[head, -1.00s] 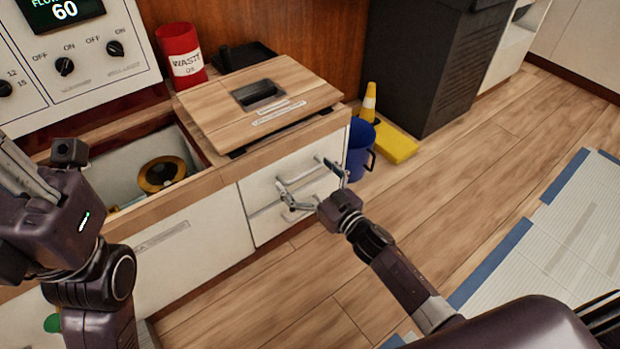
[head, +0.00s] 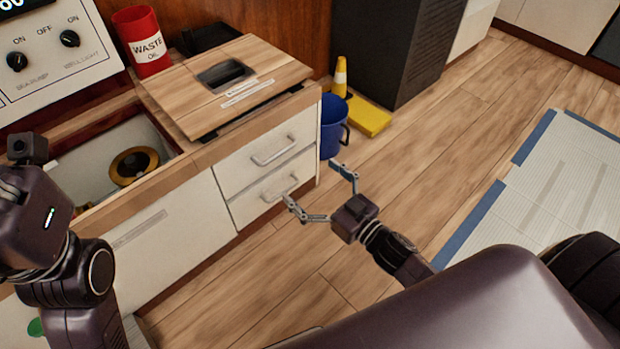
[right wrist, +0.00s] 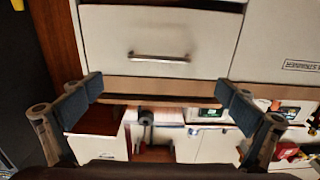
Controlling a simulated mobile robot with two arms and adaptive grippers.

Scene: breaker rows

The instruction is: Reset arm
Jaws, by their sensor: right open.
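My right gripper (head: 315,190) is open and empty in the head view. It is in front of the white cabinet's two drawers, apart from the upper drawer handle (head: 273,150) and the lower drawer handle (head: 280,184). In the right wrist view its two fingers (right wrist: 160,92) are spread wide with nothing between them, and a drawer handle (right wrist: 159,57) shows beyond. My left gripper (head: 12,185) is at the left edge, beside the open counter bin; its fingers are mostly cut off, so its opening cannot be told.
A blue bucket (head: 333,128) and a yellow wet-floor marker (head: 370,121) stand right of the cabinet. A red waste can (head: 143,42) is on the counter beside a wooden lid (head: 180,95).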

